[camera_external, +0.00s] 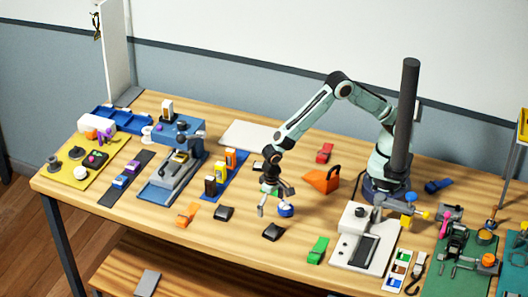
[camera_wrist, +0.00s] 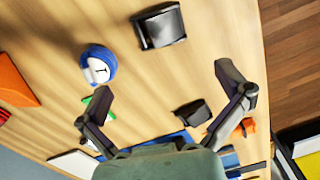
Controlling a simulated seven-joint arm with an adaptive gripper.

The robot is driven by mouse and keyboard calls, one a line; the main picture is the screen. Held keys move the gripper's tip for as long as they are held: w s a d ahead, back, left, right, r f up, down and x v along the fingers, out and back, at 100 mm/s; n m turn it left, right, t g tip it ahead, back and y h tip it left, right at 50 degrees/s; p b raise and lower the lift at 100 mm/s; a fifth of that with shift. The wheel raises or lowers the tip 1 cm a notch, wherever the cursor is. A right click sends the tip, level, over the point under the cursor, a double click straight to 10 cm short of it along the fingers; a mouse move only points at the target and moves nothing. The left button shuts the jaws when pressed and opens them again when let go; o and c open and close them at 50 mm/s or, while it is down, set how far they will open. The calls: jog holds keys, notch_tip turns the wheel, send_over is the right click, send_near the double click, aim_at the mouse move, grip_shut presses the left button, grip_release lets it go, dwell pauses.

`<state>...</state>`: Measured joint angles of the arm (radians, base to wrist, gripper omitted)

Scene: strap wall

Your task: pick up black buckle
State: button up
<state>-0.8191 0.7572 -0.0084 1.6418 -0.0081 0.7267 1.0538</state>
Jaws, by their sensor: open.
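Two small black pieces lie on the wooden table, and I cannot tell for sure which is the black buckle. One black piece (camera_external: 273,232) is near the front edge; it shows at the top of the wrist view (camera_wrist: 158,26). The other black piece (camera_external: 223,213) lies further left; it shows between the fingers, nearer the right one, in the wrist view (camera_wrist: 192,113). My gripper (camera_external: 275,203) is open and empty above the table, apart from both pieces. Its two spread fingers show in the wrist view (camera_wrist: 163,80).
A blue round item (camera_external: 285,210) stands close by my gripper, with a green piece (camera_wrist: 105,100) beside it. An orange clip (camera_external: 188,213) lies to the left, a green block (camera_external: 318,250) to the right. A large orange item (camera_external: 322,180) is behind. Bare wood surrounds the front black piece.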

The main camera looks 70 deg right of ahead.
aim_at(274, 228)
jog(key=f, duration=0.2)
jog(key=s+f, duration=0.1)
jog(key=f, duration=0.4)
jog(key=shift+s+a+f, duration=0.2)
jog(key=shift+a+f, duration=0.05)
jog(key=shift+a, duration=0.15)
jog(key=c, duration=1.3)
